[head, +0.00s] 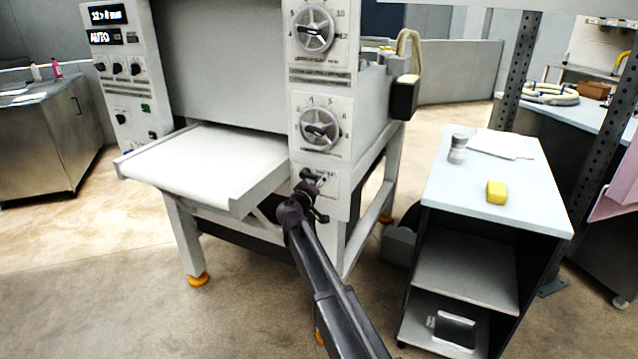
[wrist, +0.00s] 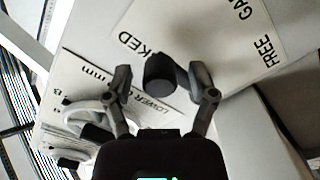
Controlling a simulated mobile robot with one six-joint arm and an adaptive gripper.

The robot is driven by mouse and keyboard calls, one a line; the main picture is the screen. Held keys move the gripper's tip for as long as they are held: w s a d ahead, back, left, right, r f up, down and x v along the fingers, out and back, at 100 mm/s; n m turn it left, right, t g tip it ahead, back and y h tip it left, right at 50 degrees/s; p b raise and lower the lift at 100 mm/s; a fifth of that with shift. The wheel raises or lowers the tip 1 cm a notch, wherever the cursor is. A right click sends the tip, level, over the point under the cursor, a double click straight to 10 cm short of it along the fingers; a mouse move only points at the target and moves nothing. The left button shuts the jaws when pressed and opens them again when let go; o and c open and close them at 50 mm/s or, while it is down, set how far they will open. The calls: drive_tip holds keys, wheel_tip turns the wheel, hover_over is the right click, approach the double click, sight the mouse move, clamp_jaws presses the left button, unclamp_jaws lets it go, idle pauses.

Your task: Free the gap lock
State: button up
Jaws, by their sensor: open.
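The gap lock shows in the wrist view as a dark round knob or lever end (wrist: 160,70) on a pale plate lettered "FREE" and a partly covered word ending "KED". My gripper (wrist: 162,82) is open, with one finger on each side of the knob. I cannot tell whether either finger touches it. In the head view my gripper (head: 308,194) is at the small lowest panel (head: 335,196) on the front of the sheeter. There my gripper hides most of the lock.
Above the lock panel are a lower dial with a handwheel (head: 320,130) and an upper one (head: 314,32). The white feed table (head: 210,163) juts out to the left. A cart (head: 500,205) with a yellow block (head: 496,192) and a jar (head: 457,148) stands right.

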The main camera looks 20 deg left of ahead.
clamp_jaws()
drive_tip(key=shift+w+d, duration=0.15)
drive_tip(key=shift+d, duration=0.1)
